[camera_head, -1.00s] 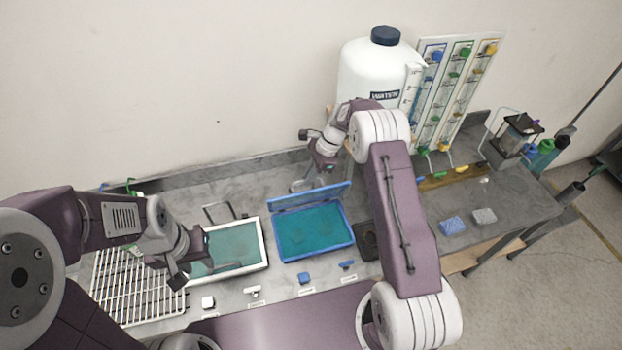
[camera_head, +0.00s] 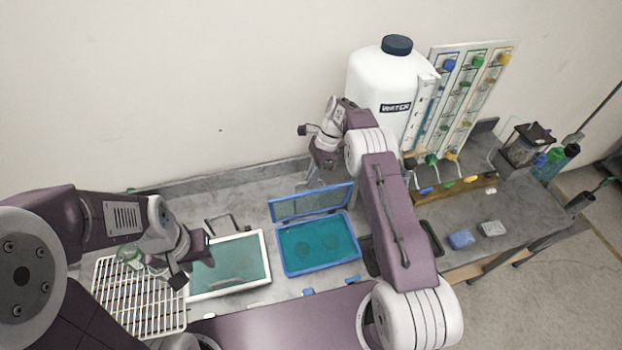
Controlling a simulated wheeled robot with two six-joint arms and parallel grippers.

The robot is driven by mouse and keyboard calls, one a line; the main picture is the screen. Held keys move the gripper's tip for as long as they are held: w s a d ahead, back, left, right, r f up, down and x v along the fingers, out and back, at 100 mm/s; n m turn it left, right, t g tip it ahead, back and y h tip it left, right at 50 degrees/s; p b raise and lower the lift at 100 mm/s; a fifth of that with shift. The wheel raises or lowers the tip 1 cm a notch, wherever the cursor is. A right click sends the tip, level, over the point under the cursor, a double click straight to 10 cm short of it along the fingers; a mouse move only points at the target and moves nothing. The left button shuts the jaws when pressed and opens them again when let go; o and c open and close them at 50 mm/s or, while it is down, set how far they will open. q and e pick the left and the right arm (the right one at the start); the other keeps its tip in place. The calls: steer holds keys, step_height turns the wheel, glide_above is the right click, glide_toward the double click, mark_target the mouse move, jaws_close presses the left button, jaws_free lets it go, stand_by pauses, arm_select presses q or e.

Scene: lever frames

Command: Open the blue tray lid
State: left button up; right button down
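The blue tray (camera_head: 287,262) sits on the bench with teal content inside. Its blue-framed lid (camera_head: 312,204) stands raised along the tray's back edge, tilted up, and the inside of the tray is exposed. My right gripper (camera_head: 316,178) points down just behind the raised lid. Its fingertips are small and partly hidden, so I cannot tell whether they are open or touch the lid. My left gripper (camera_head: 195,263) is by the left edge of the white tray, with its fingers apart and nothing seen between them.
A white-rimmed tray (camera_head: 266,260) lies left of the blue one, and a white wire rack (camera_head: 130,300) further left. A large white water jug (camera_head: 375,80) and a panel of coloured knobs (camera_head: 470,95) stand at the back. Blue and grey sponges (camera_head: 461,239) lie at the right.

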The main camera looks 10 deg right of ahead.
steer(key=c, duration=1.5)
jaws_free()
steer(key=shift+f, duration=0.1)
steer(key=shift+w, duration=0.15)
steer(key=v, duration=0.7)
steer(key=shift+d+r, duration=0.15)
steer(key=shift+r, duration=0.05)
